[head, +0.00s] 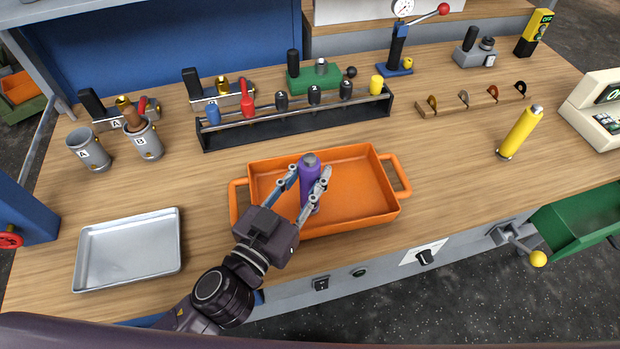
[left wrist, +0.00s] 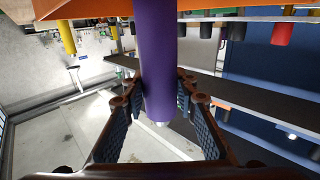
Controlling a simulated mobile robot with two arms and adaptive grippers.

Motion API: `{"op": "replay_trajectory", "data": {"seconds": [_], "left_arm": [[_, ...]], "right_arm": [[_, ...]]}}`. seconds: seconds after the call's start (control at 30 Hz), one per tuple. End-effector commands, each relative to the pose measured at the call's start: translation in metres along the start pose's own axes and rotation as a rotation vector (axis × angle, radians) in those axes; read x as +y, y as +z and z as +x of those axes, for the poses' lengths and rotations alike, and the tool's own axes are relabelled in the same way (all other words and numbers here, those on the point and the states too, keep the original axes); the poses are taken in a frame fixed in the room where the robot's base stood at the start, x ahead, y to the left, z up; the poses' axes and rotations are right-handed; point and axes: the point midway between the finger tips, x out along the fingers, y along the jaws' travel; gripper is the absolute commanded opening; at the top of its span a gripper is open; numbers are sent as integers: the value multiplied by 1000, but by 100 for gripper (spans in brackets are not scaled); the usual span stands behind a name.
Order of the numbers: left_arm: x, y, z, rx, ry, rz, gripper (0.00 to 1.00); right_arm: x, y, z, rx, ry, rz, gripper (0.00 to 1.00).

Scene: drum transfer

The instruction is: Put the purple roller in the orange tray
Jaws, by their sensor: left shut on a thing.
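The purple roller (head: 309,180) stands about upright over the orange tray (head: 358,205), within its rim in the head view. My left gripper (head: 312,190) is shut on the roller, one finger on each side. In the left wrist view the roller (left wrist: 157,60) runs between the two fingers (left wrist: 160,95), and the orange tray (left wrist: 250,9) shows at the top edge. The roller's lower end is out of that frame. I cannot tell whether it touches the tray floor. My right gripper is not in view.
A black rack (head: 300,128) with several coloured rollers stands behind the tray. A silver tray (head: 130,250) lies at left, with two grey cups (head: 90,152) behind it. A yellow roller (head: 520,133) stands at right.

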Motion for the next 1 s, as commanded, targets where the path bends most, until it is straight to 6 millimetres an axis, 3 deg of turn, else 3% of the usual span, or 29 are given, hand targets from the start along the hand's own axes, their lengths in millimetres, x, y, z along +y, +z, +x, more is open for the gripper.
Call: {"op": "replay_trajectory", "data": {"seconds": [0.47, 0.5, 0.6, 1.0], "left_arm": [[0, 12, 0, 3, 1, 0, 0], [0, 11, 0, 0, 1, 1, 31], [0, 11, 0, 0, 1, 1, 42], [0, 5, 0, 1, 2, 1, 44]], "right_arm": [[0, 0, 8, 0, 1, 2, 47], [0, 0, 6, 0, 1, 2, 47], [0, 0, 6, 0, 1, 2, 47], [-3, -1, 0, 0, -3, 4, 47]]}}
